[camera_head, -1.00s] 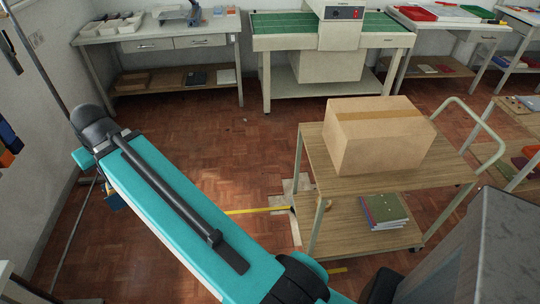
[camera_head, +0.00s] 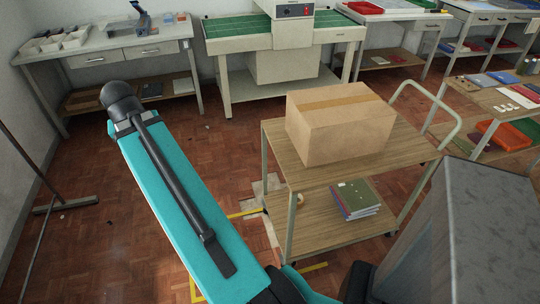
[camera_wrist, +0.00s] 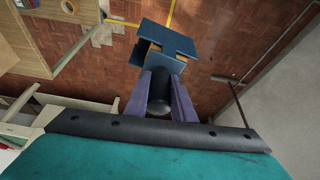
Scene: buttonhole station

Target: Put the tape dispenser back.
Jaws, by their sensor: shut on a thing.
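In the wrist view, a dark blue block-like thing, which looks like the tape dispenser (camera_wrist: 175,42), sits at the tips of my gripper (camera_wrist: 163,74). The two purple fingers are shut on it, and it is held out above the brown parquet floor. Its far side and the part between the fingers are hidden. In the head view, my teal arm reaches to the upper left over open floor, and neither the gripper nor the held thing shows there.
A cart (camera_head: 272,148) with a cardboard box (camera_head: 340,125) stands right of my arm. Books (camera_head: 356,199) lie on its lower shelf. Along the wall are a table with trays (camera_head: 100,45), a green-topped machine (camera_head: 235,36) and more tables.

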